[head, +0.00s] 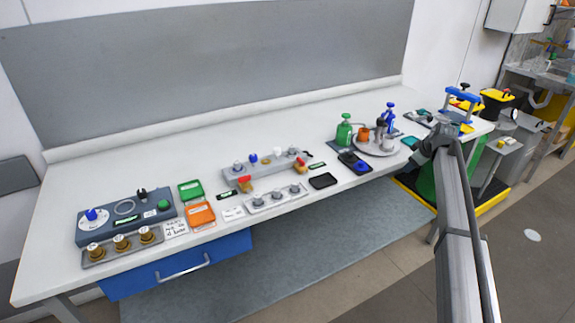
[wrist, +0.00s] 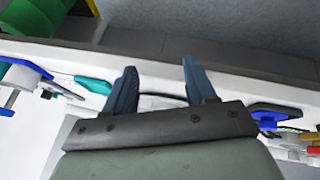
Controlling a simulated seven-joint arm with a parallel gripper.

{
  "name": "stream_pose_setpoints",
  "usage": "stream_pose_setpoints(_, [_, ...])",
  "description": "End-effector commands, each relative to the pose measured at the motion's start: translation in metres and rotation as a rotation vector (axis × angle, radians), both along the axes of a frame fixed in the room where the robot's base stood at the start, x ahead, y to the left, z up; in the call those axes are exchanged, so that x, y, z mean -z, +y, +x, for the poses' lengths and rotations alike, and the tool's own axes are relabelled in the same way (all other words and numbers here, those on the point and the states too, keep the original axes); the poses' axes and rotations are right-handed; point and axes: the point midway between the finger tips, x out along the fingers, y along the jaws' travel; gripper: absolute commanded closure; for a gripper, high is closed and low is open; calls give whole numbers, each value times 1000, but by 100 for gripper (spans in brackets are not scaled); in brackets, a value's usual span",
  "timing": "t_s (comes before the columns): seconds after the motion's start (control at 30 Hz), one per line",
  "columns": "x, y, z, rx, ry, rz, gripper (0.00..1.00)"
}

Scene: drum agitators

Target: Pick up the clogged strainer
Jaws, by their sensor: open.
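No part is clearly recognisable as the clogged strainer at this size. A grey rack (head: 119,247) at the table's left front holds brass-coloured round fittings, and a second grey rack (head: 275,200) near the middle front holds silver ones. I cannot tell whether any of them is a strainer. My gripper (head: 417,156) is at the right end of the table, by its front edge, far from both racks. In the wrist view my gripper (wrist: 162,78) has its two blue-grey fingers apart, with nothing held between them.
A blue-grey control box (head: 125,216) stands behind the left rack. Green (head: 191,190) and orange (head: 200,214) trays lie beside it. A round grey platform (head: 377,147) with bottles stands near my gripper. Yellow-lidded bins (head: 495,98) stand at right. The table's back strip is clear.

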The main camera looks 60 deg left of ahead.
Motion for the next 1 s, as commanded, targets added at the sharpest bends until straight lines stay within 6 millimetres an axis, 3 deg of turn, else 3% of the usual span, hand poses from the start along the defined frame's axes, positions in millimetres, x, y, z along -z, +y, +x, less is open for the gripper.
stream_pose_setpoints(0.03, [-18,27,-20,-40,-1,5,44])
stream_pose_setpoints(0.2, [-58,90,-102,-158,30,-6,44])
stream_pose_setpoints(0.37, [-84,139,-195,-267,83,-35,44])
stream_pose_setpoints(0.5, [-106,171,-281,-361,129,-71,44])
stream_pose_setpoints(0.7, [-138,201,-402,-493,186,-126,44])
stream_pose_setpoints(0.8, [-151,208,-453,-548,209,-154,44])
stream_pose_setpoints(0.9, [-162,212,-491,-590,225,-176,44])
stream_pose_setpoints(1.0, [-169,213,-516,-618,235,-191,44])
